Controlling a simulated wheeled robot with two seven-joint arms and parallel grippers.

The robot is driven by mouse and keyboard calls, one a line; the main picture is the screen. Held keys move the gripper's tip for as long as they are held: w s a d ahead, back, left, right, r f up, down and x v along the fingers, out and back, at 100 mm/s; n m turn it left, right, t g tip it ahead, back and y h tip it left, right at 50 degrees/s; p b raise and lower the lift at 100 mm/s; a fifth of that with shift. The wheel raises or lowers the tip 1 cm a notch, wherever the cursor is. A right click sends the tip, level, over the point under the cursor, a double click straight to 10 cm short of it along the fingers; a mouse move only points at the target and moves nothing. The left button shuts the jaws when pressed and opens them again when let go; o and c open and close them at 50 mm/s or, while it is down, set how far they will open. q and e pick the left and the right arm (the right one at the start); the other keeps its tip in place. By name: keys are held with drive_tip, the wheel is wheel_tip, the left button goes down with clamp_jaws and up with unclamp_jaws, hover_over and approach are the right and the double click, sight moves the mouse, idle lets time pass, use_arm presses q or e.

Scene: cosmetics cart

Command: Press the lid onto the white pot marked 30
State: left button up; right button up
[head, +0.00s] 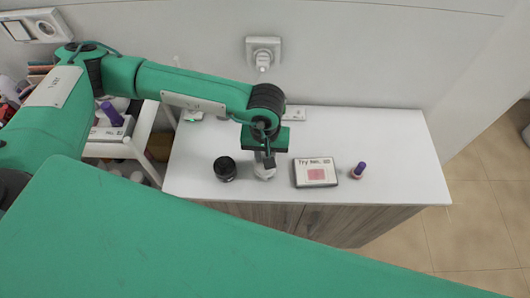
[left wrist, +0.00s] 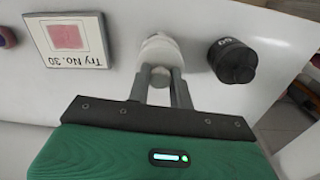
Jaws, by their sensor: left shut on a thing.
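My left gripper (head: 266,160) reaches down to the counter from above. In the left wrist view its fingers (left wrist: 160,80) are shut on a small pale round piece, which looks like the knob of the white lid (left wrist: 160,71). The white pot (left wrist: 159,45) shows just beyond the fingertips. In the head view the white pot (head: 264,174) stands under the gripper, partly hidden by it. I cannot tell whether the lid is touching the pot or fully seated. The pot's mark is not readable. My right gripper is not in view.
A black pot (head: 225,168) with a mark on top stands left of the white pot. A "Try No. 30" card (head: 316,184) and a purple-capped bottle (head: 359,168) are to the right. The white counter (head: 400,150) is clear at the right. A cart (head: 143,135) stands at left.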

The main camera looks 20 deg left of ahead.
use_arm(q)
drive_tip(key=shift+b, duration=1.1)
idle(1.6)
drive_tip(key=shift+f+b, duration=0.2)
drive_tip(key=shift+b, duration=1.15)
idle(0.9)
drive_tip(key=o, duration=1.5)
drive_tip(key=shift+r+p, duration=0.6)
drive_tip(key=shift+r, duration=2.95)
clamp_jaws()
